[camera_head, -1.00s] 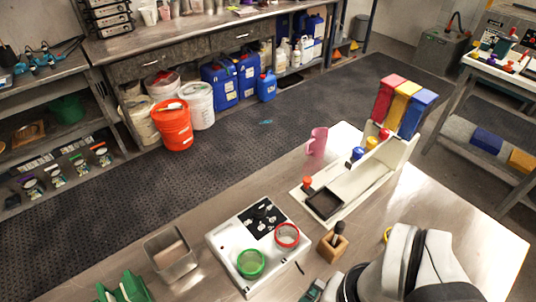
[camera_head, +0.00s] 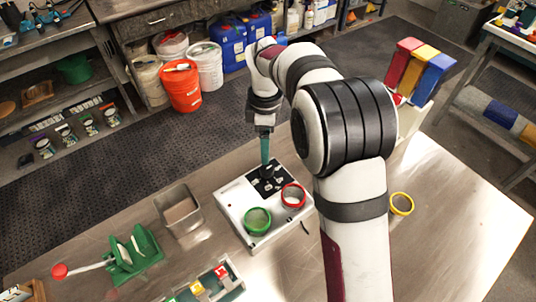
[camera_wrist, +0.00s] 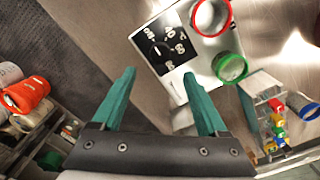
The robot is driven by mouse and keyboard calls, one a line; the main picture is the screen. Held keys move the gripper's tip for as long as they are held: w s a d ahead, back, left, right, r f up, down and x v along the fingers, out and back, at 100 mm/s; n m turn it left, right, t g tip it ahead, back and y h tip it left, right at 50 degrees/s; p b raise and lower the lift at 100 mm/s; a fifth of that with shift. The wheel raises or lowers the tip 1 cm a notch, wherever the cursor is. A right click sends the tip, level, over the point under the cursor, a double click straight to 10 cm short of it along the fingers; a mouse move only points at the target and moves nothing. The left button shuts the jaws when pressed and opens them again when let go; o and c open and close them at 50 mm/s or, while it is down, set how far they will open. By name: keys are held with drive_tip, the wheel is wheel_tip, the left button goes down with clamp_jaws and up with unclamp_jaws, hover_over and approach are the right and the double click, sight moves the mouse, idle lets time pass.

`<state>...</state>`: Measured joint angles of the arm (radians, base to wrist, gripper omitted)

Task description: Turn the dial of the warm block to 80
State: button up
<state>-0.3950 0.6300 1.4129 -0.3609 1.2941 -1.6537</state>
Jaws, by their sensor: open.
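The warm block (camera_head: 240,213) is a white box on the steel table. Its black panel (camera_head: 285,181) carries white markings. A green ring (camera_head: 257,221) and a red ring (camera_head: 293,195) sit on its top. In the wrist view the black dial (camera_wrist: 158,53) has a light mark, with numbers around it on the panel (camera_wrist: 180,40). Which number the mark points at is too small to tell. My gripper (camera_head: 266,167) is above the panel, pointing down. In the wrist view its teal fingers (camera_wrist: 158,76) are apart with nothing between them; the dial shows just beyond the fingertips.
A yellow ring (camera_head: 401,204) lies to the right, beyond my arm. Red, yellow and blue bins (camera_head: 427,70) stand at the back right. My arm hides part of the table.

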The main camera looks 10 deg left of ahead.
sight(266, 168)
wheel_tip(266, 168, down, 9)
drive_tip(key=shift+f, duration=0.2)
drive_tip(key=shift+c, duration=0.3)
clamp_jaws()
